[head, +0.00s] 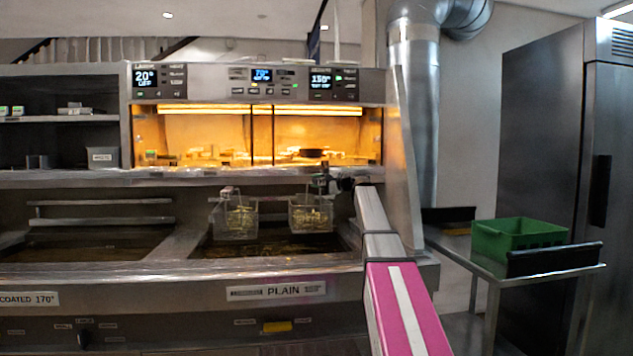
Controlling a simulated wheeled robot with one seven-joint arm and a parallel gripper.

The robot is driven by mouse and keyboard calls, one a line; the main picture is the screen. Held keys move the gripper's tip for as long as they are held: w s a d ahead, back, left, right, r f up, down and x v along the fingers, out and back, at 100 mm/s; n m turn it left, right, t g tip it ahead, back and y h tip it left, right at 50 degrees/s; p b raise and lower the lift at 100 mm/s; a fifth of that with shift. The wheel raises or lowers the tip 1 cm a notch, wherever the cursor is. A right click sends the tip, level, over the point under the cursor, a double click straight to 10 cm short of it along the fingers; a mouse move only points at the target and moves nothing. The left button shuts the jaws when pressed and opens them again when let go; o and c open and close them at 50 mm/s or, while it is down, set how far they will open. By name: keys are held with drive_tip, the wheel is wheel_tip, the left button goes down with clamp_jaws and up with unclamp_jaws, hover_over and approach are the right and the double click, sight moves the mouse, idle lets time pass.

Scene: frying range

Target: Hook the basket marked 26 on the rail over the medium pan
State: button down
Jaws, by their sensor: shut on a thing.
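Two wire baskets with pieces of food in them are over the right oil pan (275,249), whose front label reads PLAIN. The left basket (237,222) is against the back of this pan. The right basket (311,217) is beside it, with a gap between them. My gripper (323,184) is above the right basket and shut on its handle. No number is readable on either basket, so I cannot tell which is 26. Whether the right basket touches the rail behind it is too small to tell. The right display above seems to read 150°.
A left pan (75,248) has an empty rail (100,220) behind it and a label reading COATED 170°. A lit warming bay (258,135) is above the pans. A green crate (515,236) stands on the steel side table (463,246) at right.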

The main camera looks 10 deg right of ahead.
drive_tip(key=shift+f, duration=0.2)
drive_tip(key=c, duration=0.8)
unclamp_jaws()
drive_tip(key=shift+c, duration=0.2)
drive_tip(key=shift+d, duration=0.1)
